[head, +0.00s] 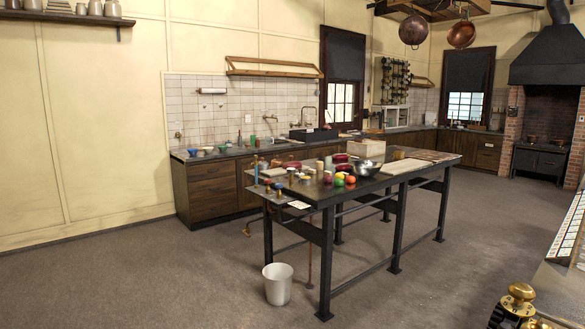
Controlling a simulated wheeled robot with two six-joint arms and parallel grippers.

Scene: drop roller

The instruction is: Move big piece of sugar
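I cannot make out a piece of sugar for certain in the head view. A pale cream block (366,148) sits on the far side of the dark work table (330,192), but I cannot tell what it is. Part of a machine with brass knobs (520,295) and black gear-like parts shows at the bottom right corner, cut off by the picture edge. Neither of my grippers is in view.
The table also bears a metal bowl (366,168), several coloured balls (340,181) and small jars. A white bucket (278,284) stands on the floor by its near leg. A surface with coloured pieces (568,236) is at the right edge. The carpeted floor is otherwise clear.

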